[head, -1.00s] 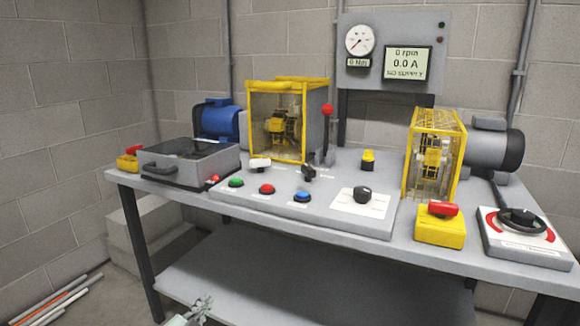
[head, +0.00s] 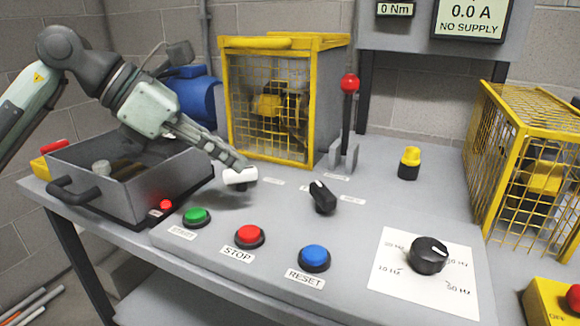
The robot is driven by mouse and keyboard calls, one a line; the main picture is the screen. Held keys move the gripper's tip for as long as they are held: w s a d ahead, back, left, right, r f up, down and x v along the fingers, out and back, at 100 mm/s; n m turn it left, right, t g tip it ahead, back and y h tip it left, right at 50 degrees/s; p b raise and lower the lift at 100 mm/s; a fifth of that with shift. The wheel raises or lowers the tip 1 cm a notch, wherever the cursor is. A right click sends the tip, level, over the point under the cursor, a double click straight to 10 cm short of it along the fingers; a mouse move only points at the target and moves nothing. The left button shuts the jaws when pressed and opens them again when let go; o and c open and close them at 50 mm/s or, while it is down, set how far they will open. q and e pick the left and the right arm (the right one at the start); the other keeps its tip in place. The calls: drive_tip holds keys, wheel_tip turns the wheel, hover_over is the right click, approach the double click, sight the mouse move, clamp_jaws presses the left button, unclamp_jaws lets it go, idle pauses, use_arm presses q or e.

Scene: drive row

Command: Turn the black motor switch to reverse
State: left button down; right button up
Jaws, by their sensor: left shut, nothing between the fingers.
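The black switch (head: 322,197) stands on the sloped grey panel, right of centre in the head view, with a white mark on its knob. Its label is too small to read. My left gripper (head: 243,165) is shut and empty. Its fingertips are at a white knob (head: 240,178), left of the black switch and clearly apart from it. I cannot tell whether the fingertips touch the white knob. My right gripper is not in view.
Green (head: 196,216), red STOP (head: 249,235) and blue RESET (head: 314,257) buttons line the panel's front. A black dial (head: 428,255) sits at right. A red-knobbed lever (head: 349,85) and a yellow cage (head: 265,100) stand behind. An open grey box (head: 130,188) is below my left arm.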

sight(322, 200)
use_arm(q)
drive_tip(key=x, duration=0.9)
drive_tip(key=shift+w+a+f+p, duration=0.1)
drive_tip(key=shift+w+f+p, duration=0.15)
drive_tip(key=shift+f+p, duration=0.2)
drive_tip(key=shift+w+d+r+p, duration=0.1)
drive_tip(key=shift+w+d, duration=0.1)
drive_tip(key=shift+d, duration=0.2)
drive_tip(key=shift+w+d+p, duration=0.1)
drive_tip(key=shift+w+d, duration=0.1)
drive_tip(key=shift+d, duration=0.2)
drive_tip(key=shift+w+d+r+p, duration=0.1)
drive_tip(key=shift+w+d, duration=0.1)
drive_tip(key=shift+d, duration=0.15)
drive_tip(key=shift+w+d+f+y, duration=0.15)
drive_tip(key=shift+w+d+y, duration=0.15)
drive_tip(key=shift+d, duration=0.25)
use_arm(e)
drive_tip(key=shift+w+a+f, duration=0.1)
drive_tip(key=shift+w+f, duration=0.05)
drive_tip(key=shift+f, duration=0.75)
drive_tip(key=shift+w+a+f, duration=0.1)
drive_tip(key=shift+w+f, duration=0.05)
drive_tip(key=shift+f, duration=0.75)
use_arm(q)
drive_tip(key=shift+a, duration=0.1)
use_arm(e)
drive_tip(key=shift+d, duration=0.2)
